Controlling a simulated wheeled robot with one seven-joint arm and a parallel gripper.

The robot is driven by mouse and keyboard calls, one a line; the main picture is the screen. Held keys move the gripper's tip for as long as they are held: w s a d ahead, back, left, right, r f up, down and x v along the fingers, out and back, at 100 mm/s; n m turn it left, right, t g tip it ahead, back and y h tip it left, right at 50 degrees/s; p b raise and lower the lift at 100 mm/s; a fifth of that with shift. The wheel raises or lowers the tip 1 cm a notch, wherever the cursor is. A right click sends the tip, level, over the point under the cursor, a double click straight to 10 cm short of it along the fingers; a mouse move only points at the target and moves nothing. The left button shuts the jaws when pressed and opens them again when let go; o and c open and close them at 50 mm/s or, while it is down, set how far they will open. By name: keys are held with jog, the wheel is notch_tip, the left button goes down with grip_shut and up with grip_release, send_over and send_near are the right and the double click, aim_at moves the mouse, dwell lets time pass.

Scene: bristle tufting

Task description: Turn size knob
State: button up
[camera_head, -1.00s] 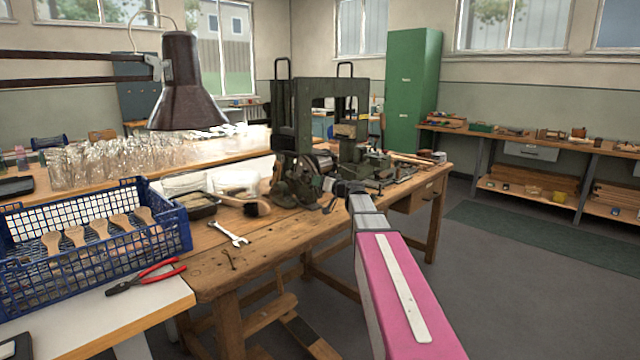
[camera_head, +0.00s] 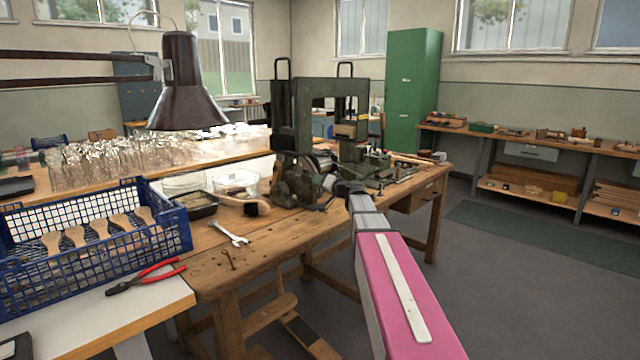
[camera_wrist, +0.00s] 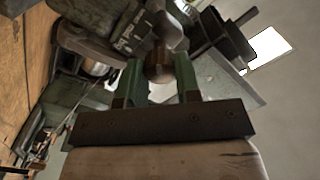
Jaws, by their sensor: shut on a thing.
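The green tufting machine (camera_head: 300,180) stands on the wooden workbench in the head view. My arm reaches to its front right side, and the gripper's tips are hard to make out there. In the wrist view my gripper (camera_wrist: 158,64) has its two green fingers on either side of a round brown knob (camera_wrist: 158,72). The fingers are shut on the knob, which sits on the machine. Any size marks on the knob cannot be read.
A blue crate (camera_head: 95,280) with brush bodies stands at the left. Red-handled pliers (camera_head: 150,276) and a wrench (camera_head: 230,234) lie in front of the machine. A lamp (camera_head: 186,85) hangs over the left side. The floor to the right is clear.

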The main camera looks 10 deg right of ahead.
jog(key=o, duration=0.9)
jog(key=shift+o, duration=0.2)
jog(key=v, duration=1.1)
